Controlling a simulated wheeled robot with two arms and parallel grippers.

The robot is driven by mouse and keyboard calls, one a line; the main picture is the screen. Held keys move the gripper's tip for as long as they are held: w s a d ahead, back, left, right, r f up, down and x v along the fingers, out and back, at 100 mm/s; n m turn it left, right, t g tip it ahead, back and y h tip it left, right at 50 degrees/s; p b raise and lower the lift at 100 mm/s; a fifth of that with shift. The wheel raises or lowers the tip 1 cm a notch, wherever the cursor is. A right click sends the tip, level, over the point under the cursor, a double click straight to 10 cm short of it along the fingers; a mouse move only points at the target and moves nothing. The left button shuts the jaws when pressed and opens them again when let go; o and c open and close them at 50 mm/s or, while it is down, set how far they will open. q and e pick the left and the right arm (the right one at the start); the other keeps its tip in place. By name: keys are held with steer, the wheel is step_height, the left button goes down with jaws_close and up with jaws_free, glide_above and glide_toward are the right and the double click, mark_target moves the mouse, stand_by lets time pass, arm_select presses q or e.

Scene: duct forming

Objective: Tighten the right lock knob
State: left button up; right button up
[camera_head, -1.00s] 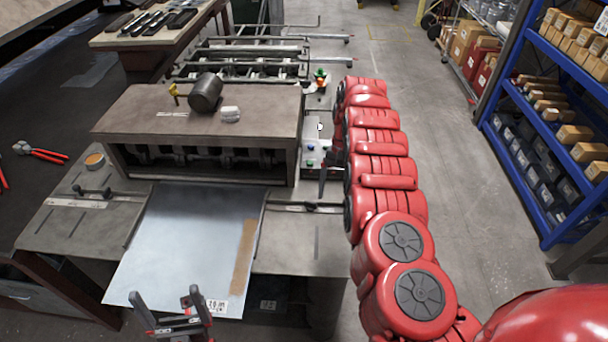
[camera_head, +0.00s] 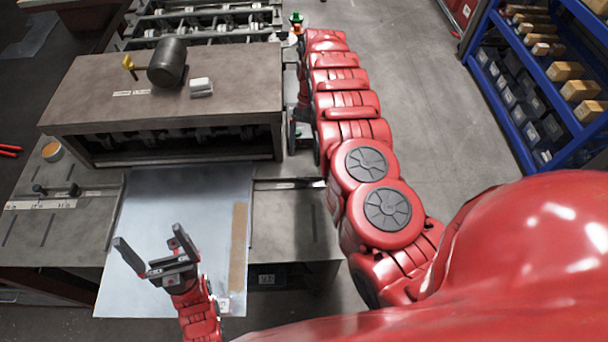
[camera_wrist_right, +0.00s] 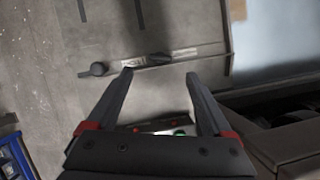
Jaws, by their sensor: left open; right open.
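A second dark piece (camera_wrist_right: 160,58) sits further along the rail between pale scale labels. In the head view my red right arm hides the knob and most of that gripper. My left gripper (camera_head: 148,238) is open and empty over the metal sheet (camera_head: 175,215).
The forming machine (camera_head: 110,88) carries a dark mallet head (camera_head: 167,62) and a white block (camera_head: 201,87). Another pair of knobs (camera_head: 55,190) sits on the left rail. A blue shelf (camera_head: 510,105) stands at the right beyond clear floor.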

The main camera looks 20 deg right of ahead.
mark_target(303, 179)
steer(key=x, duration=1)
steer(key=shift+w+p, duration=0.15)
steer(key=shift+p, duration=0.15)
jaws_close()
